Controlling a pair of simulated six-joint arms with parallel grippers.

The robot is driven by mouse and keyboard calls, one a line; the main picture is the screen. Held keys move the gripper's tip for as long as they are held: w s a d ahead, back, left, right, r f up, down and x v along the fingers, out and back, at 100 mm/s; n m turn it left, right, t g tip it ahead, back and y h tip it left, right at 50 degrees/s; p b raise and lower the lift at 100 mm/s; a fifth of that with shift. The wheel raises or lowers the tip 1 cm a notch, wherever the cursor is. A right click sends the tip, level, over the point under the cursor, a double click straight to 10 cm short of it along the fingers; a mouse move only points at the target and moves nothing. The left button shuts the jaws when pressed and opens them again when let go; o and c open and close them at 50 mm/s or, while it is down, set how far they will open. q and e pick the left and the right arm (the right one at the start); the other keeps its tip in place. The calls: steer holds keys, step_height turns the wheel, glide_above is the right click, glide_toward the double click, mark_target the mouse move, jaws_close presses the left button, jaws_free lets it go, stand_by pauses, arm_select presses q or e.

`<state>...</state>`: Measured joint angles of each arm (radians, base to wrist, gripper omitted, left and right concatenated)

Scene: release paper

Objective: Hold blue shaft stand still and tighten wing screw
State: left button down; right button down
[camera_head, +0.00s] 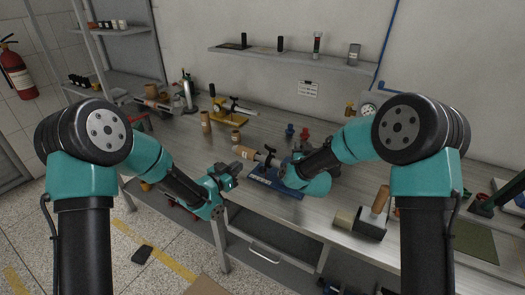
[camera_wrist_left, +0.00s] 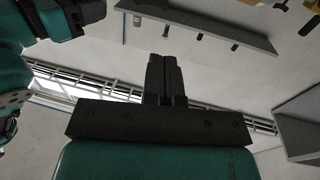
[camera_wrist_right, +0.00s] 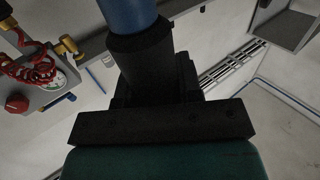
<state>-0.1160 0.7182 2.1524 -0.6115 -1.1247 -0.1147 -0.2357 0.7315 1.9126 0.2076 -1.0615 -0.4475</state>
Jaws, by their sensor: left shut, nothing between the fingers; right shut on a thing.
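The blue shaft stand (camera_head: 276,184) has a flat blue base on the bench near its front edge. A shaft with a tan cylindrical end (camera_head: 245,152) sticks out to the left of it. A small dark piece near the shaft (camera_head: 270,156) may be the wing screw; it is too small to tell. My right gripper (camera_head: 294,168) is at the stand, shut on its round blue part (camera_wrist_right: 127,14). My left gripper (camera_head: 232,170) is shut and empty, left of the stand near the bench's front edge. Its closed fingers show in the left wrist view (camera_wrist_left: 166,62).
A yellow stand (camera_head: 229,117) with a shaft stands further back. A dark block with a wooden handle (camera_head: 378,210) lies to the right. Red (camera_head: 304,133) and blue (camera_head: 289,130) small parts stand behind. A wall shelf (camera_head: 290,51) hangs above the bench.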

mark_target(266, 147)
arm_select(q)
steer(key=shift+w, duration=0.1)
steer(key=x, duration=1.3)
steer(key=shift+w+d, duration=0.25)
steer(key=shift+d, duration=0.05)
steer(key=shift+w+a+m+g+h, duration=0.15)
steer(key=shift+w+m+g+h, duration=0.15)
steer(key=shift+m+g+h, duration=0.65)
steer(key=shift+w+m+g+h, duration=0.15)
steer(key=shift+m+g+h, duration=0.3)
steer(key=shift+g+h, duration=0.15)
steer(key=m+g+h, duration=0.1)
steer(key=m+g, duration=0.1)
steer(key=g, duration=0.1)
steer(key=w+m+g+h, duration=0.1)
steer(key=m+g+h, duration=0.1)
steer(key=m+g, duration=0.1)
steer(key=shift+w+f+g, duration=0.1)
steer(key=shift+w+g, duration=0.1)
steer(key=shift+g, duration=0.45)
steer(key=shift+w+d, duration=0.75)
steer(key=shift+d, duration=0.05)
steer(key=shift+w+d, duration=0.2)
steer(key=shift+d, duration=0.5)
